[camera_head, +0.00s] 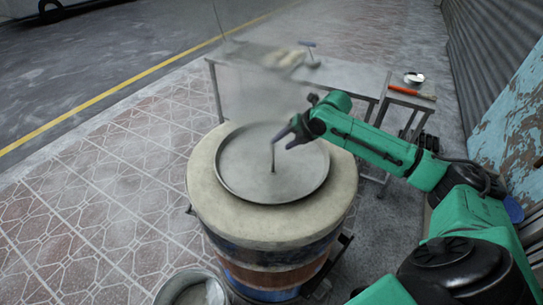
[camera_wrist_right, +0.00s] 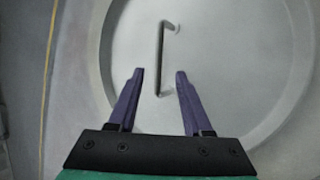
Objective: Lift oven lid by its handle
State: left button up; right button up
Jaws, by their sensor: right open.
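The barrel oven (camera_head: 270,240) stands on the pavement in the head view. Its round grey metal lid (camera_head: 245,175) lies flat on the pale rim. A thin upright handle (camera_head: 273,157) rises from the lid's middle. In the right wrist view, the handle (camera_wrist_right: 159,60) is a bent rod fixed at both ends to the lid (camera_wrist_right: 230,70). My right gripper (camera_head: 283,136) is above the lid beside the handle, open and empty. In the wrist view, its purple fingertips (camera_wrist_right: 160,74) are spread to either side of the handle's lower end; contact is not visible. My left gripper is out of view.
A grey metal table (camera_head: 345,75) stands behind the oven, with blurred items on it. A small stand at its right holds a bowl (camera_head: 414,78) and a red-handled tool (camera_head: 412,93). A bucket (camera_head: 190,290) stands in front. Haze drifts over the table. Tiled pavement at left is clear.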

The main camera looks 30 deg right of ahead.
aim_at(272, 148)
jog(key=p+x, duration=0.1)
jog(key=x, duration=0.6)
jog(key=shift+w+r+p, duration=0.1)
jog(key=shift+w+p, duration=0.15)
jog(key=shift+p, duration=0.1)
jog(key=shift+w+a+f, duration=0.1)
jog(key=shift+f, duration=0.15)
grip_shut()
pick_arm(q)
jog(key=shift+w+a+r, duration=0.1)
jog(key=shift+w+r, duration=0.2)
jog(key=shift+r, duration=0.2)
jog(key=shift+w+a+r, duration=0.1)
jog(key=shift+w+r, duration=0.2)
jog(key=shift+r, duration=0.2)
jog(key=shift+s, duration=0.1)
pick_arm(e)
jog(key=shift+r, duration=0.15)
